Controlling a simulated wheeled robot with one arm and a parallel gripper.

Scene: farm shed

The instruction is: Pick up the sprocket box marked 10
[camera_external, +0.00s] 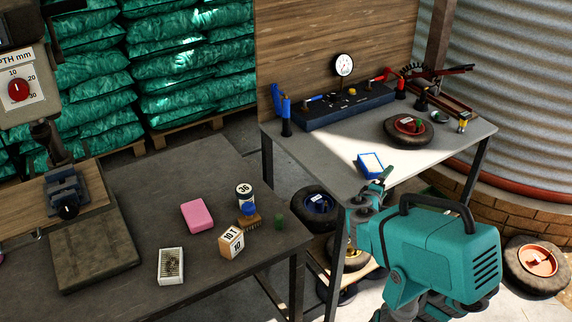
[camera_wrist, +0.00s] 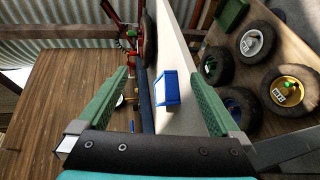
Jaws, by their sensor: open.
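The small box marked 10 (camera_external: 231,242) stands on the dark table, with white labels and orange-brown edges. Its top label also carries digits, hard to read in full. My gripper (camera_external: 378,184) is in front of the light grey bench, to the right of the box and well apart from it. In the wrist view my gripper (camera_wrist: 156,69) has its two green fingers spread, with nothing held between them. The marked box is not seen in the wrist view.
Near the box are a brush (camera_external: 249,222), a green cylinder (camera_external: 280,221), a tin marked 36 (camera_external: 244,191), a pink block (camera_external: 197,216) and a white tray (camera_external: 171,266). A gap separates the tables.

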